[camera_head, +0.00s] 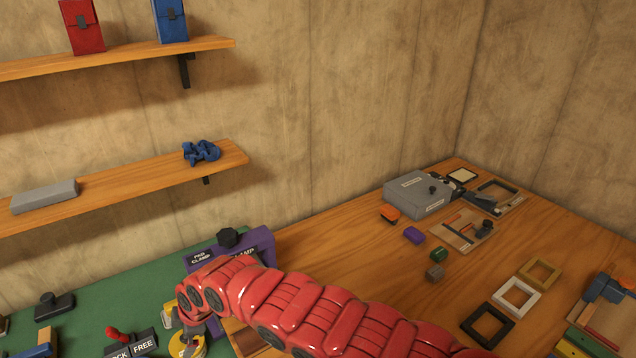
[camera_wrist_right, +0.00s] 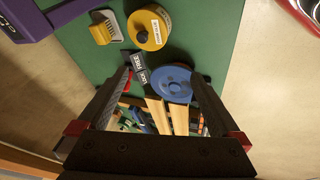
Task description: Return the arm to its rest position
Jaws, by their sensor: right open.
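My right arm (camera_head: 310,310), red and segmented, comes in from the bottom right in the head view and reaches left over the workbench to the purple clamp. Beyond the fingers show a blue disc (camera_wrist_right: 172,84) and pale wooden strips (camera_wrist_right: 180,118); nothing appears gripped. My left gripper is in neither view.
The purple clamp (camera_head: 264,243) stands close beside my arm. A yellow round item (camera_wrist_right: 150,28) lies on the green mat (camera_wrist_right: 205,35). On the wooden bench are a grey box (camera_head: 415,197) and several frames, including a black one (camera_head: 487,325). Two shelves (camera_head: 130,58) hang above left.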

